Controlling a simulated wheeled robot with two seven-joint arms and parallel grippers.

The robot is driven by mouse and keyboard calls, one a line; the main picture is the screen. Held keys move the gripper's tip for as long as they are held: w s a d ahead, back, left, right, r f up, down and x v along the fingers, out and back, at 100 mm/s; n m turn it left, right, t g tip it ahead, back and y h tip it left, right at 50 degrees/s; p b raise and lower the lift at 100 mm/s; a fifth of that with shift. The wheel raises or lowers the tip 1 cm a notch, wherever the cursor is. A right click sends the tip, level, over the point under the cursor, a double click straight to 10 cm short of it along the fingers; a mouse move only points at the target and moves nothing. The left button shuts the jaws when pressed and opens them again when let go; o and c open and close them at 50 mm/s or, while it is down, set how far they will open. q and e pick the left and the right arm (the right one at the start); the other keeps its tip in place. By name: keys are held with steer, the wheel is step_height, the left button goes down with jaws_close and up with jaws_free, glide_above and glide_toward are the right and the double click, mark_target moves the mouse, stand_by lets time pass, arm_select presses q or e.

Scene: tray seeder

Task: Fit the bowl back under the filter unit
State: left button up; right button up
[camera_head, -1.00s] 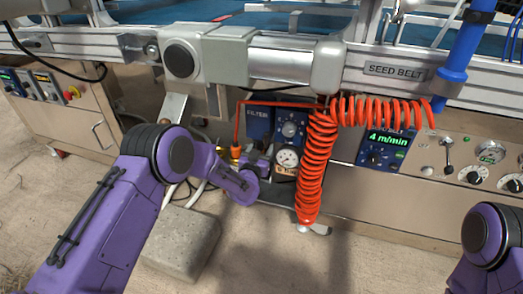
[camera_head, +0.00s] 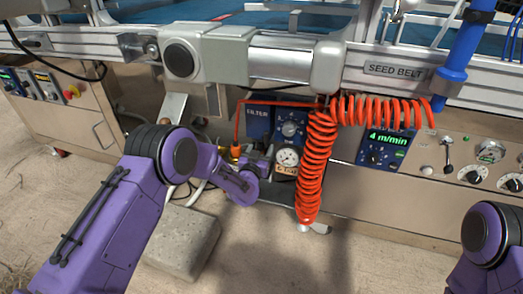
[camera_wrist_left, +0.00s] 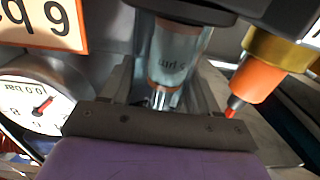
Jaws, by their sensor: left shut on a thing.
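The blue filter unit (camera_head: 258,121), labelled FILTER, hangs below the machine's rail in the head view. My left gripper (camera_head: 264,160) is just below it, largely hidden by my purple wrist. In the left wrist view the clear bowl (camera_wrist_left: 180,52), with small print and a narrow metal end, sits between the fingers of my left gripper (camera_wrist_left: 163,84), which is shut on it. A dark collar borders the bowl's wide end; I cannot tell whether the bowl is seated. The bowl is hidden in the head view. My right gripper is out of view; only part of that arm shows.
A pressure gauge (camera_head: 287,157) with an orange tag is close right of the gripper; it also shows in the wrist view (camera_wrist_left: 35,95). A brass-and-orange fitting (camera_wrist_left: 262,75) is on the other side. A red coiled hose (camera_head: 317,165) hangs nearby. A concrete block (camera_head: 182,243) lies below.

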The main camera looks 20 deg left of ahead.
arm_select(q)
steer(key=shift+f, duration=0.35)
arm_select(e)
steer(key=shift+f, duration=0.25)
arm_select(q)
steer(key=o, duration=1.2)
steer(key=shift+c, duration=0.2)
steer(key=s+p, duration=0.3)
steer(key=s, duration=0.7)
steer(key=shift+s, duration=0.3)
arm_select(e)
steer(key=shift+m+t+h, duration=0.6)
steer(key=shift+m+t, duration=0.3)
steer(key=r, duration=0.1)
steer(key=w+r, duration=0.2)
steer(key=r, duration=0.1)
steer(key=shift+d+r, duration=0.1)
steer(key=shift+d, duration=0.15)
